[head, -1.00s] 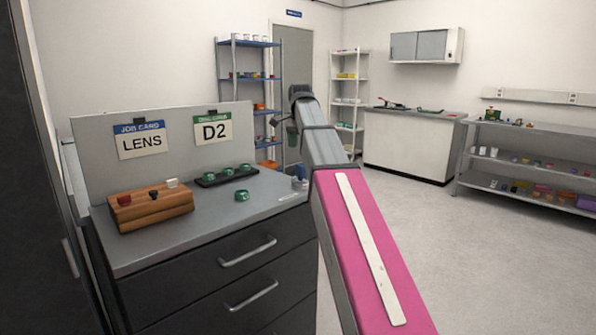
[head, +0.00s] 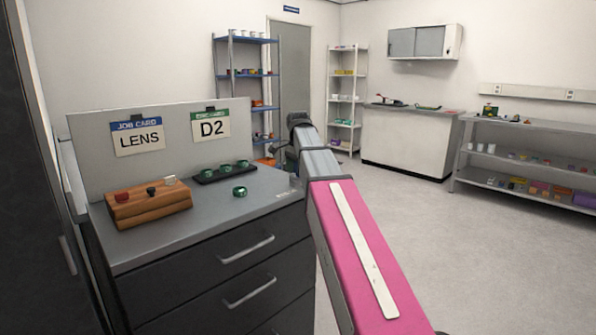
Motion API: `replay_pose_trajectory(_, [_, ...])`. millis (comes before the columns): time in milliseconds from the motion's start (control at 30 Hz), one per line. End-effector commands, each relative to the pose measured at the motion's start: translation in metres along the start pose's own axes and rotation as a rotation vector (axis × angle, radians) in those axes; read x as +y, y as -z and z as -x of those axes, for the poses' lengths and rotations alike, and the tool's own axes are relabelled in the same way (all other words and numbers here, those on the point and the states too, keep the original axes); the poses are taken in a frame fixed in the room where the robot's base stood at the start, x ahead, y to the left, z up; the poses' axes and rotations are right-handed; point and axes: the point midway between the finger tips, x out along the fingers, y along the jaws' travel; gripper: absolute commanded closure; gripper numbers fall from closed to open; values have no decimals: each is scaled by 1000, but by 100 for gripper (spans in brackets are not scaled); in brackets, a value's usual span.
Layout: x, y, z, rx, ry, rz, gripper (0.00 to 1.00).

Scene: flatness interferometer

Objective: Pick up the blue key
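I cannot make out a blue key in the head view. A wooden block (head: 150,210) on the grey cabinet top carries a red piece (head: 122,197), a black piece (head: 151,191) and a white piece (head: 170,180); whether these are keys is too small to tell. My arm reaches forward past the cabinet's right side. My gripper (head: 283,153) is at its far end, near the cabinet's back right corner, small, dark and partly hidden by the arm. Its fingers are not clear, and I see nothing held in it.
A black tray (head: 208,179) with green round pieces stands on the cabinet top (head: 200,213), with one loose green piece (head: 240,191) in front. A panel with LENS and D2 cards stands behind. Shelves (head: 520,124) and a white counter (head: 405,145) line the far walls. Floor at right is clear.

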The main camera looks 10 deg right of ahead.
Motion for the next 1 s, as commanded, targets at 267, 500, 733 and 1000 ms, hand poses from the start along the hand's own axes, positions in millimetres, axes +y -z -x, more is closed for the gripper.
replay_pose_trajectory(267, [0, 0, -2, 0, 0, 0, 40])
replay_pose_trajectory(500, [0, 0, -2, 0, 0, 0, 77])
replay_pose_trajectory(733, [0, 0, 0, 0, 0, 0, 77])
replay_pose_trajectory(1000, [-1, 1, 20, 1, 1, 0, 77])
